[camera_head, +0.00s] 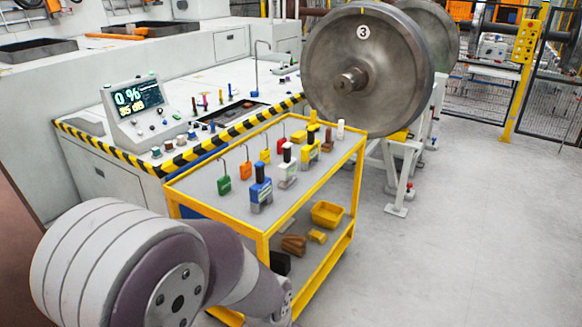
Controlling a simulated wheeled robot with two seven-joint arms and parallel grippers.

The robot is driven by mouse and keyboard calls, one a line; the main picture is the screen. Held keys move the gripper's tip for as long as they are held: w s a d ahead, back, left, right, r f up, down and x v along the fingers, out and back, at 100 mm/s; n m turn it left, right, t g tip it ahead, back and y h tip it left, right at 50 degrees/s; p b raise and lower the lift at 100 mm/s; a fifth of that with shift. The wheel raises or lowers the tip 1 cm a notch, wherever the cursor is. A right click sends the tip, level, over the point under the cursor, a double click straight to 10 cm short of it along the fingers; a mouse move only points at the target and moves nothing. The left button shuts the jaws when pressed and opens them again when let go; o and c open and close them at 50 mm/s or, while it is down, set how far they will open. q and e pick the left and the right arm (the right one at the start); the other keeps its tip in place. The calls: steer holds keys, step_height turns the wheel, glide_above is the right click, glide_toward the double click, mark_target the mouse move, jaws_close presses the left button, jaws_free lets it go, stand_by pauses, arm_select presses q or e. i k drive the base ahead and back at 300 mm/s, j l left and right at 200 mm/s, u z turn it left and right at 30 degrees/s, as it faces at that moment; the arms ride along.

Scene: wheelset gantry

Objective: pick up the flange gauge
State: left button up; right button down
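Several gauge-like tools stand on the grey top of a yellow-framed cart (207,196) in the middle of the view. Nearest is a blue one on a grey foot (261,190), then a white one with a black knob (288,167) and a yellow one (310,148). Green (224,185), orange (246,170), yellow (265,156) and red (281,145) pieces with thin hooks stand in a row on the left. I cannot tell which is the flange gauge. My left arm reaches in at bottom left, apart from the tools; neither gripper is in view.
A large steel wheel marked 3 (367,70) stands on a grey stand behind the cart. A console with a screen (139,107) sits on a striped-edge bench at left. The cart's lower shelf holds a yellow bin (327,214). Floor at right is clear.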

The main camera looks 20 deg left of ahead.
mark_target(261, 192)
steer(key=i+l+u, duration=0.1)
steer(key=i+u, duration=0.25)
steer(key=i, duration=0.2)
steer(key=i+l+u, duration=0.35)
steer(key=i, duration=0.2)
steer(key=i+l+u, duration=0.3)
steer(key=i, duration=0.25)
